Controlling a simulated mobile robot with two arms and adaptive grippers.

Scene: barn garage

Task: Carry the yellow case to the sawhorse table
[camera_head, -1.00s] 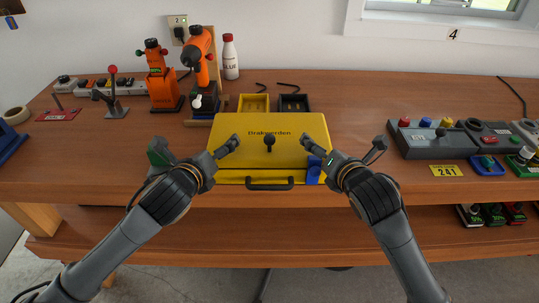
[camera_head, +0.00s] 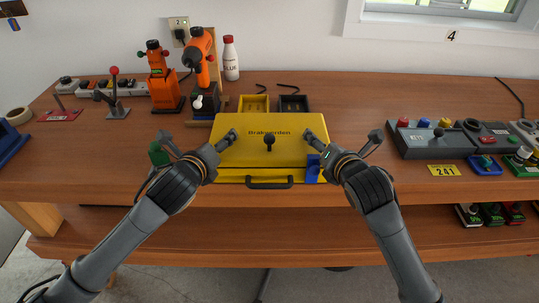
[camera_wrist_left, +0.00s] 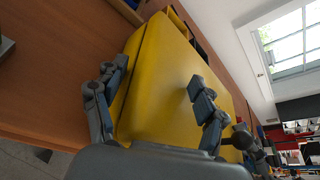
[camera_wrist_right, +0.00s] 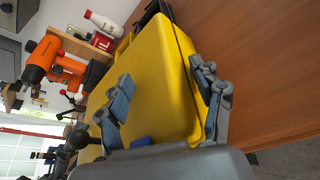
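The yellow case (camera_head: 250,152) lies flat on the wooden workbench, its black handle (camera_head: 269,182) at the front edge. It has dark lettering, a black knob on top and a blue latch (camera_head: 313,168) at the front right. My left gripper (camera_head: 222,139) is at the case's left side, and my right gripper (camera_head: 316,138) is at its right side. In the left wrist view the open fingers (camera_wrist_left: 155,95) stand apart around the case's edge. In the right wrist view the open fingers (camera_wrist_right: 165,95) also straddle the case (camera_wrist_right: 160,75). Whether any finger touches it is unclear. No sawhorse table is identifiable.
Behind the case stand a yellow bin (camera_head: 254,103) and a black bin (camera_head: 293,103). An orange drill (camera_head: 198,62) and a white bottle (camera_head: 230,58) stand back left. A grey control panel (camera_head: 455,142) is at right. A lower shelf (camera_head: 300,240) runs beneath the bench.

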